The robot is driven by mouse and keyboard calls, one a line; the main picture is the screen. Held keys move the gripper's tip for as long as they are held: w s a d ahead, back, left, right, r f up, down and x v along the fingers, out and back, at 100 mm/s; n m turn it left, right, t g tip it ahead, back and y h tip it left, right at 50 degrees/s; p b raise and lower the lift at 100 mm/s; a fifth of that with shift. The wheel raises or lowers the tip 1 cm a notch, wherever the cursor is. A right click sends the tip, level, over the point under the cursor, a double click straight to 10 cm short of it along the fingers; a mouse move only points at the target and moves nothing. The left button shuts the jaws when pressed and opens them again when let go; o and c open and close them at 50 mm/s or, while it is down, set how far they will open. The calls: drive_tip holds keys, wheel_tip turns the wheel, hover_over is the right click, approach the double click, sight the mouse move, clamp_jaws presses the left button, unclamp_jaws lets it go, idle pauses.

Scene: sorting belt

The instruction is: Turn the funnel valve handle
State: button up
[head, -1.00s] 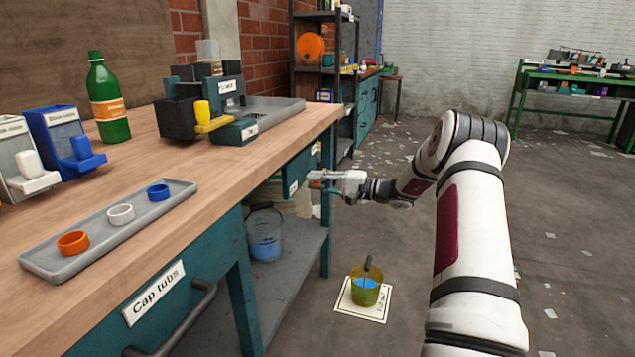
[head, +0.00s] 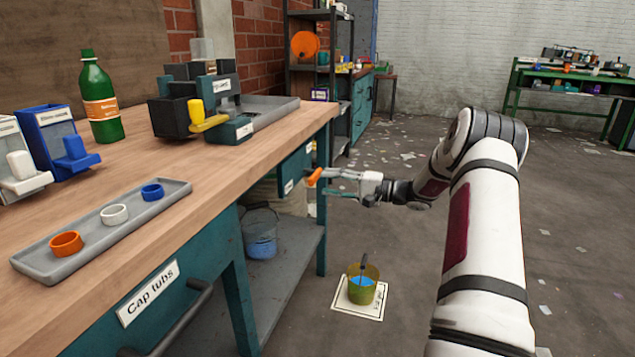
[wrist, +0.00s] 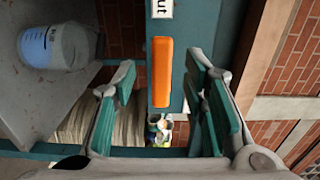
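An orange bar-shaped handle (wrist: 161,72) shows in the wrist view in front of a teal panel, its long side upright in that picture. I take it for the valve handle; no funnel can be made out. In the head view the orange handle (head: 313,177) is at the end of the workbench, below the top. My gripper (head: 328,182) is just to its right, pointing at it. In the wrist view my gripper (wrist: 161,75) is open, with one teal-padded finger on each side of the handle and visible gaps to both. Contact is not seen.
The workbench (head: 185,200) fills the left, with a leg and a lower shelf (head: 290,270) near my gripper. A clear bucket (head: 260,235) stands on that shelf. A yellowish container (head: 362,290) with blue contents stands on a floor mat. The floor at right is open.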

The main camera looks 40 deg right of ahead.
drive_tip(key=v, duration=0.6)
drive_tip(key=shift+s, duration=0.2)
drive_tip(key=shift+d, duration=0.1)
